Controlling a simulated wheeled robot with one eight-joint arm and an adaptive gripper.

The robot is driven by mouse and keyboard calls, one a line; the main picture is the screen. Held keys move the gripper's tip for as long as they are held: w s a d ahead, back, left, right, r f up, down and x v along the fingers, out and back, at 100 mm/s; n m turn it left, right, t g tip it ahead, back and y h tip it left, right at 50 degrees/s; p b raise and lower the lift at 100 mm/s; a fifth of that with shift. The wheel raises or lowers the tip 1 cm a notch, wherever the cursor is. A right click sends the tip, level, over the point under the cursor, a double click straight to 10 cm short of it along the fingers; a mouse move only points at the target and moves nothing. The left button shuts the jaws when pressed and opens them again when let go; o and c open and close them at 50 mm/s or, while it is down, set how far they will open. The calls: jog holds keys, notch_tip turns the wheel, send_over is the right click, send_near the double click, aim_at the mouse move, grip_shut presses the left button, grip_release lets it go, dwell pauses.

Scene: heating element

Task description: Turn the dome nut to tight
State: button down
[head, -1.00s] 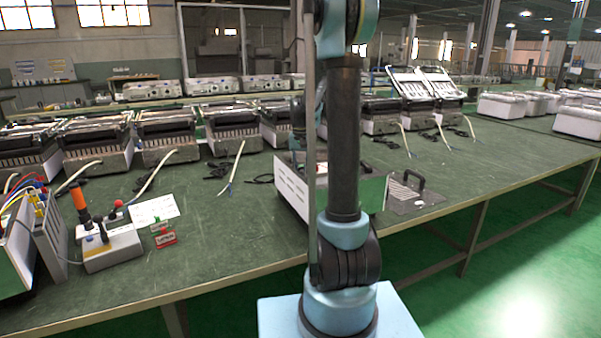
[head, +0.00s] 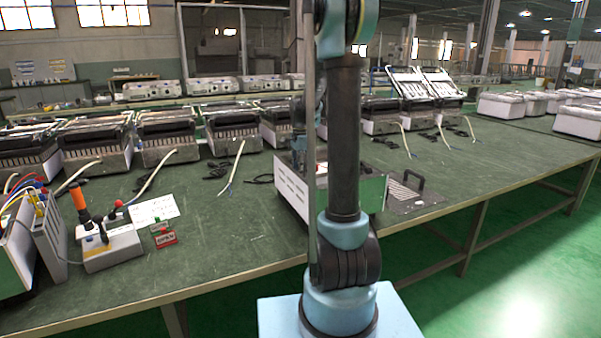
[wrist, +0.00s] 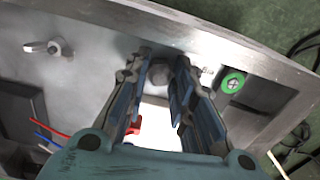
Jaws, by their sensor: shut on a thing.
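In the wrist view my gripper (wrist: 164,62) points into an open metal housing (wrist: 95,68), near its upper wall. Its two blue-padded fingers are shut on a small grey rounded piece (wrist: 157,74), which appears to be the dome nut. The fingers hide much of it, and its thread and seat cannot be seen. In the head view the housing (head: 293,190) stands on the bench behind my arm, which hides much of it. The fingertips cannot be made out there.
In the wrist view a wing nut (wrist: 60,48) is left of the fingers and a green round fitting (wrist: 232,82) is right. Coloured wires (wrist: 50,136) lie at lower left. A handled plate (head: 408,192) lies beside the housing.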

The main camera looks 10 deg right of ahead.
jog(key=m, duration=0.6)
jog(key=shift+w+a, duration=0.1)
jog(key=shift+w, duration=0.1)
jog(key=shift+m, duration=0.3)
jog(key=c, duration=1.3)
grip_release()
jog(key=shift+c, duration=0.2)
jog(key=shift+s, duration=0.1)
notch_tip(320, 180, up, 12)
